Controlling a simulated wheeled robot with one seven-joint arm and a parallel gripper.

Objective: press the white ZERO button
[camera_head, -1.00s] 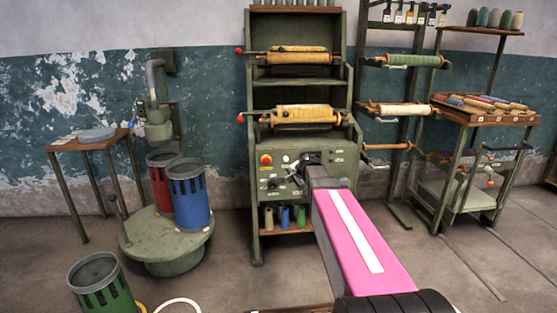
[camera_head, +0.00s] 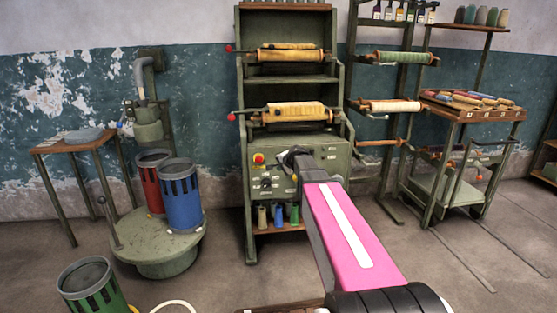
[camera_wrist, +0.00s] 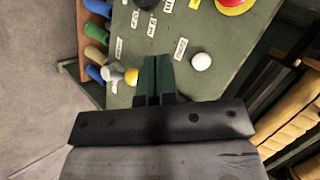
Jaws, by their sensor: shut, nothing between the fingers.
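A round white button (camera_wrist: 201,62) sits on the green control panel (camera_wrist: 225,42) in the wrist view, beside a small white label. I cannot read the label for certain. My gripper (camera_wrist: 157,60) is shut and empty, its two dark green fingers side by side over the panel. The fingertips lie to the left of the white button in the wrist view, apart from it in the picture. Their distance from the panel is hard to judge. In the head view my arm and wrist hide the fingers and part of the panel (camera_head: 262,193).
A red mushroom button (camera_wrist: 234,3) on a yellow base and a yellow button (camera_wrist: 131,76) flank the white one. Several coloured bobbins (camera_wrist: 95,53) stand on a shelf beside the panel. A yarn roller (camera_head: 297,112) lies above the panel in the head view.

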